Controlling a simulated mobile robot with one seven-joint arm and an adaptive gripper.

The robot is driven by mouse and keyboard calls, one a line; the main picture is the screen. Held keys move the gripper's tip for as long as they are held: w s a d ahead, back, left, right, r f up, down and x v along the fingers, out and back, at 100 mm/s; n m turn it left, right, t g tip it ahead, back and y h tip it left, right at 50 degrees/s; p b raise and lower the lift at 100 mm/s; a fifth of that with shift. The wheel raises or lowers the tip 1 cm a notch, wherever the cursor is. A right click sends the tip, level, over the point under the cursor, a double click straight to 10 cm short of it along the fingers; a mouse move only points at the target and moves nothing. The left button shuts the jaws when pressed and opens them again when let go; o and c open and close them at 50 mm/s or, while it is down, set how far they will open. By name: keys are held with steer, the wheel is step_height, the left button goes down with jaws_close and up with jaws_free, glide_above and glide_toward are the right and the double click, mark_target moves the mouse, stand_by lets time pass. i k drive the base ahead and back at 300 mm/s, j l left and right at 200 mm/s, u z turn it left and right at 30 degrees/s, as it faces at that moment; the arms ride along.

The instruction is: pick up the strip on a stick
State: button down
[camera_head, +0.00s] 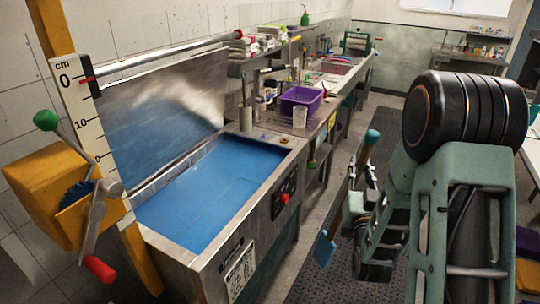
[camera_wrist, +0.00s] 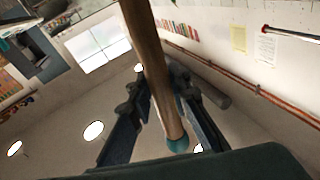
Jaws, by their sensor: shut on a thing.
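The strip on a stick is in my gripper (camera_head: 357,198). In the head view its stick has a rounded teal end (camera_head: 373,136) at the top and slants down and left to a flat blue piece (camera_head: 325,248). The stick's middle is partly hidden by the fingers in the head view.
A steel tank (camera_head: 290,150) of blue liquid (camera_head: 205,190) stands left, with a yellow crank mechanism (camera_head: 40,200) and a scale (camera_head: 75,95). A bench with a purple tub (camera_head: 300,98) and a white beaker (camera_head: 299,117) lies behind. A dark floor mat (camera_head: 335,280) covers the aisle.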

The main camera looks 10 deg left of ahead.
mark_target(244, 79)
steer(key=i+l+z, duration=0.3)
steer(key=i, duration=0.45)
steer(key=i+z, duration=0.3)
steer(key=i, duration=2.15)
steer(key=i+l+u, duration=0.2)
steer(key=i, duration=0.85)
steer(key=j, duration=0.2)
steer(key=i, duration=0.05)
